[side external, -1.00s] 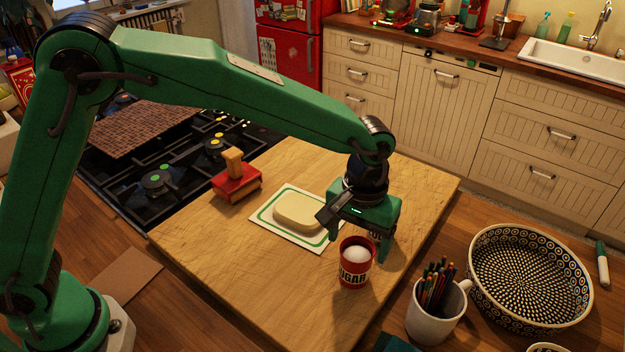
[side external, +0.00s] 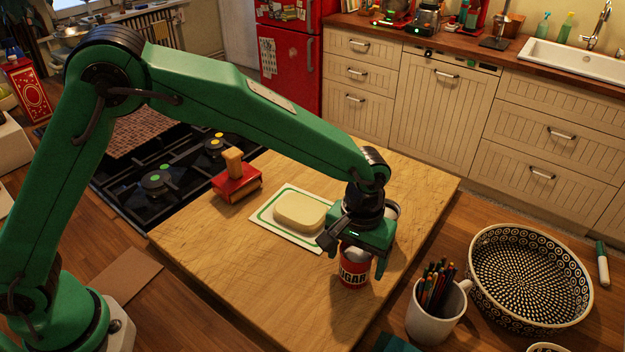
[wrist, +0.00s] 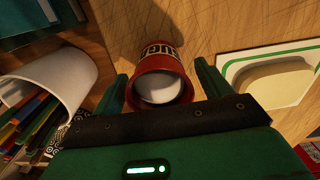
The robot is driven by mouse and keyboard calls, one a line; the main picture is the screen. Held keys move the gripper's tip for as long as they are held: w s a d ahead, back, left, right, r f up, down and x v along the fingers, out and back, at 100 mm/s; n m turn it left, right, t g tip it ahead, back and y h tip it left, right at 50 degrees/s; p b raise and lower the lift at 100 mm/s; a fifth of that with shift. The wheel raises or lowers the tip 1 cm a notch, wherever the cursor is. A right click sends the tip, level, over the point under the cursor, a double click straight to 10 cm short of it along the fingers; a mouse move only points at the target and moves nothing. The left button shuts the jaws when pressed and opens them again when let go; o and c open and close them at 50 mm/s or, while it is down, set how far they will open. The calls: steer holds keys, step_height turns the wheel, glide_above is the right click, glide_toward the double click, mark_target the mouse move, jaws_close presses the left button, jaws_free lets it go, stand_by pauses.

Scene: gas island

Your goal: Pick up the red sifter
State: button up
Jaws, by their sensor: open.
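The red sifter (side external: 353,276) is a small red can with dark lettering on a pale band and white contents at its top. It stands upright near the front right of the wooden board. My gripper (side external: 355,258) is open over it and hides its top in the side view. In the wrist view the red sifter (wrist: 160,63) shows between the two green fingers of my gripper (wrist: 162,84), one on each side. I cannot tell whether either finger touches it.
A pale block on a green-edged white card (side external: 264,224) lies left of the sifter. A white mug of pencils (side external: 430,322) and a patterned bowl (side external: 482,262) stand to the right. A light round object (side external: 393,212) shows partly behind my gripper. The board's (side external: 240,285) front left is clear.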

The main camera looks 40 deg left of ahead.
mark_target(357, 253)
steer(key=c, duration=0.9)
steer(key=shift+r, duration=0.2)
steer(key=shift+r, duration=0.6)
steer(key=r, duration=0.2)
steer(key=s+r, duration=0.1)
steer(key=shift+d+r, duration=0.1)
steer(key=shift+d, duration=0.15)
steer(key=s+d+r, duration=0.1)
steer(key=s+r, duration=0.1)
steer(key=s, duration=0.1)
steer(key=s+d+r, duration=0.1)
steer(key=s+r, duration=0.1)
steer(key=s, duration=0.1)
steer(key=s+d+r, duration=0.2)
steer(key=s, duration=0.1)
steer(key=shift+s+r, duration=0.1)
steer(key=shift+s, duration=0.3)
steer(key=shift+o, duration=0.7)
steer(key=shift+c, duration=0.6)
